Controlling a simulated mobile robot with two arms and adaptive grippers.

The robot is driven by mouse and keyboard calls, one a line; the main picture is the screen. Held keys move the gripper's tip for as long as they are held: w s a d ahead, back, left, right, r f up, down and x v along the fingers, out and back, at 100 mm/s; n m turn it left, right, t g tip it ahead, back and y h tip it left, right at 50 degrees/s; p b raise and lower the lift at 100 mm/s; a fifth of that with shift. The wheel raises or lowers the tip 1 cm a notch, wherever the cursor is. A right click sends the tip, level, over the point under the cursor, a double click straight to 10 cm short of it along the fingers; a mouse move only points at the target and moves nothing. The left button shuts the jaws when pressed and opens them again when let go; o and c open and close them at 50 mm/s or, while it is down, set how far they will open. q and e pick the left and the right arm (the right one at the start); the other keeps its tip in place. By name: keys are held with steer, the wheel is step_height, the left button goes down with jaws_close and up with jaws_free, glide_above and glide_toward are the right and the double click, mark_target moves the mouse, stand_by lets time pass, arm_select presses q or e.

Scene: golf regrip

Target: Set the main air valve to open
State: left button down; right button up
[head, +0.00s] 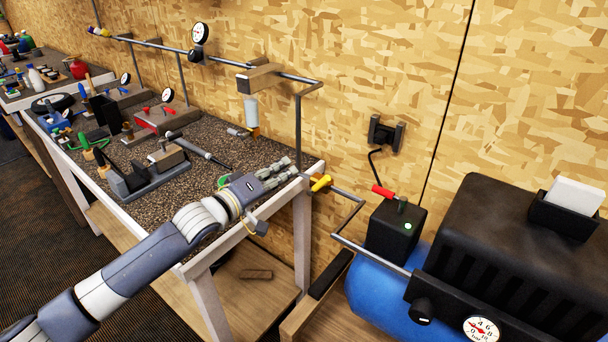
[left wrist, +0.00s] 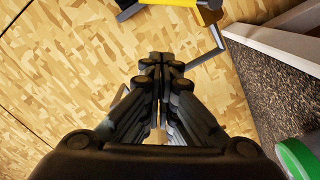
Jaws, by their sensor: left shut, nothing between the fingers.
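The valve with a yellow handle (head: 320,183) sits on the grey pipe just past the bench's right end; I take it to be the main air valve. The handle slants up to the right in the head view. Its yellow part shows at the top edge of the left wrist view (left wrist: 168,3), partly cut off. My left gripper (head: 290,171) is shut and empty, just left of the yellow handle; it also shows in the left wrist view (left wrist: 161,58), where a gap separates its fingertips from the handle. I cannot see my right gripper.
A black box (head: 392,232) with a red lever (head: 382,191) and green light stands right of the valve, by the black compressor (head: 510,250) and its blue tank (head: 372,296). The gravel-topped bench (head: 235,152) holds tools at left. Grey pipe (head: 347,218) runs toward the compressor.

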mark_target(321, 184)
arm_select(q)
steer(key=shift+w+d+f+p, duration=0.2)
steer(key=shift+d+f, duration=0.2)
steer(key=shift+d, duration=0.4)
steer(key=shift+w+d+f+p, duration=0.1)
steer(key=shift+d+f+p, duration=0.2)
steer(key=shift+d, duration=0.45)
steer(key=shift+w+d+f+p, duration=0.1)
steer(key=shift+d+f, duration=0.35)
steer(key=shift+d, duration=0.35)
